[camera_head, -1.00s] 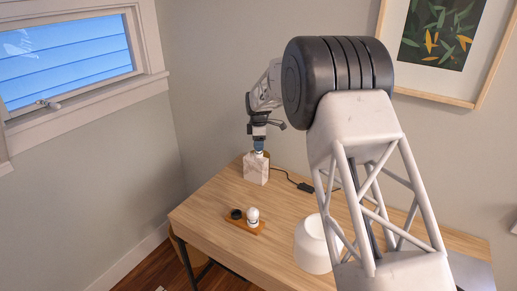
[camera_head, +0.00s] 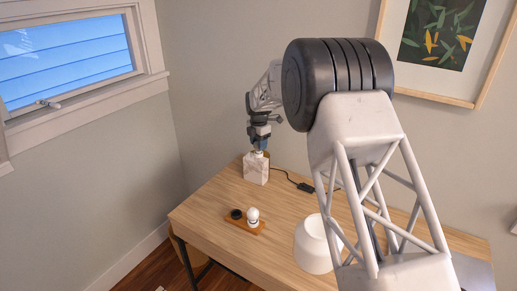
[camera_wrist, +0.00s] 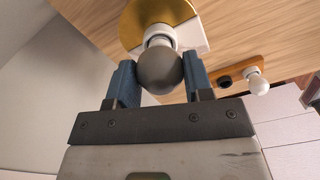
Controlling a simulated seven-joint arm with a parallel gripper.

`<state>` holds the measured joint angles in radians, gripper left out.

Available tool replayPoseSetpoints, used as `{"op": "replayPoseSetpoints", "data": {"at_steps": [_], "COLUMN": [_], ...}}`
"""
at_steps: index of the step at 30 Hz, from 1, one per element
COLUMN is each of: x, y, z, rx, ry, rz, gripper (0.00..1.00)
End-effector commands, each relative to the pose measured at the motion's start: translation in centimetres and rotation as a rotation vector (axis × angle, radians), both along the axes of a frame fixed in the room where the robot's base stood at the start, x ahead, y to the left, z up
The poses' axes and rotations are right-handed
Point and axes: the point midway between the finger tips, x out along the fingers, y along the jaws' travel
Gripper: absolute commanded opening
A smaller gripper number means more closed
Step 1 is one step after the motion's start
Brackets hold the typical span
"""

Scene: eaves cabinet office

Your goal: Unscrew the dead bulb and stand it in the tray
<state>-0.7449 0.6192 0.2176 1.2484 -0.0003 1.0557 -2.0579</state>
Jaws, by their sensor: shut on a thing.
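The dead bulb (camera_wrist: 160,70) is a dark grey globe with a pale collar, in the wrist view between the blue fingers of my gripper (camera_wrist: 160,80). My gripper is shut on it. The bulb points into the lamp base (camera_head: 256,168), a white marble block with a brass disc (camera_wrist: 128,25) on it. In the head view my gripper (camera_head: 260,144) is right above the base and hides most of the bulb. Whether the thread is still engaged cannot be seen. The wooden tray (camera_head: 242,225) holds a white bulb (camera_head: 253,217) and a dark round socket (camera_head: 236,214).
The wooden desk (camera_head: 205,200) carries a white lampshade (camera_head: 312,247) at front right. A black cord with an inline switch (camera_head: 305,187) runs right from the lamp base. A laptop-like grey edge (camera_head: 470,272) lies at the far right. The desk between base and tray is clear.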

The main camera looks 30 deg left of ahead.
Motion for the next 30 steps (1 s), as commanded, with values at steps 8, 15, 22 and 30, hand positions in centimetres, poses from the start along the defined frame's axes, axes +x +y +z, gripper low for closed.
{"op": "replayPoseSetpoints", "data": {"at_steps": [8, 15, 22, 30], "x": [-0.01, 0.0, 0.0, 0.01], "y": [-0.01, 0.0, 0.0, 0.02], "z": [-0.03, -0.01, 0.0, 0.06], "rx": [0.0, 0.0, 0.0, 0.0], "ry": [0.0, 0.0, 0.0, 0.0], "rz": [-0.002, -0.002, -0.034, -0.216], "gripper": [0.67, 0.76, 0.76, 0.76]}}
